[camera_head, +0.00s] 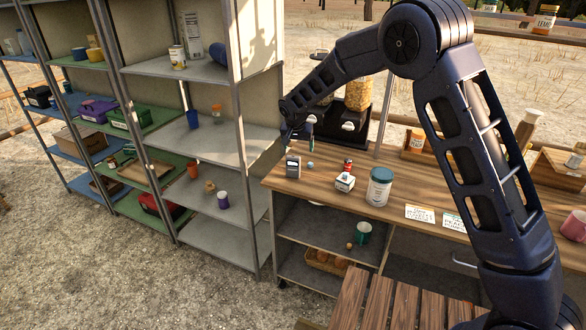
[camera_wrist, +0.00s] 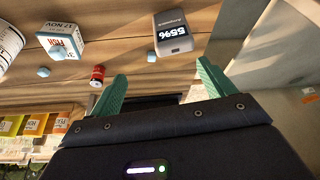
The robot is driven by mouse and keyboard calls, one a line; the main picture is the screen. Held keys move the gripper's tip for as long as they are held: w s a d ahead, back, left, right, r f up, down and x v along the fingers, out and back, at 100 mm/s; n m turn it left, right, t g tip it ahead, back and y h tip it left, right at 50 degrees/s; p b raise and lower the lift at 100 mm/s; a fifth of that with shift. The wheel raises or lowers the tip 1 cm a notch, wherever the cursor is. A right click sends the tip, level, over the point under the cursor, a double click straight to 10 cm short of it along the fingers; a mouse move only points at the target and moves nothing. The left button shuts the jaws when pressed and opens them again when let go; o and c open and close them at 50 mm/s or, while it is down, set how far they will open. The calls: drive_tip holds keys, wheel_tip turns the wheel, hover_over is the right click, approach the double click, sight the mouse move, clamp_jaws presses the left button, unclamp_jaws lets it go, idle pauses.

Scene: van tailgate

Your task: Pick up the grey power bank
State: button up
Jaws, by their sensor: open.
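The grey power bank (camera_head: 293,166) stands on the wooden counter (camera_head: 340,192) near its left end. In the wrist view the power bank (camera_wrist: 173,36) shows a dark face reading "55%" and lies beyond the fingertips, upper middle. My gripper (camera_head: 299,135) is above the counter, close over and slightly behind the power bank. In the wrist view my gripper (camera_wrist: 161,78) is open, its two green fingers apart with nothing between them. The fingers are apart from the power bank.
Dispensers (camera_head: 357,95) stand behind. A metal shelf (camera_head: 205,140) with cups stands at left.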

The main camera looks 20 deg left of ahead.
sight(293, 163)
drive_tip(key=shift+s+a+f, duration=0.25)
drive_tip(key=shift+a+f, duration=0.3)
drive_tip(key=shift+a, duration=0.05)
drive_tip(key=shift+s+a+f, duration=0.25)
drive_tip(key=shift+a+f, duration=0.25)
drive_tip(key=shift+a, duration=0.05)
drive_tip(key=x, duration=1)
drive_tip(key=shift+a+f, duration=0.1)
drive_tip(key=shift+f, duration=0.1)
drive_tip(key=c, duration=1.2)
drive_tip(key=shift+r, duration=0.2)
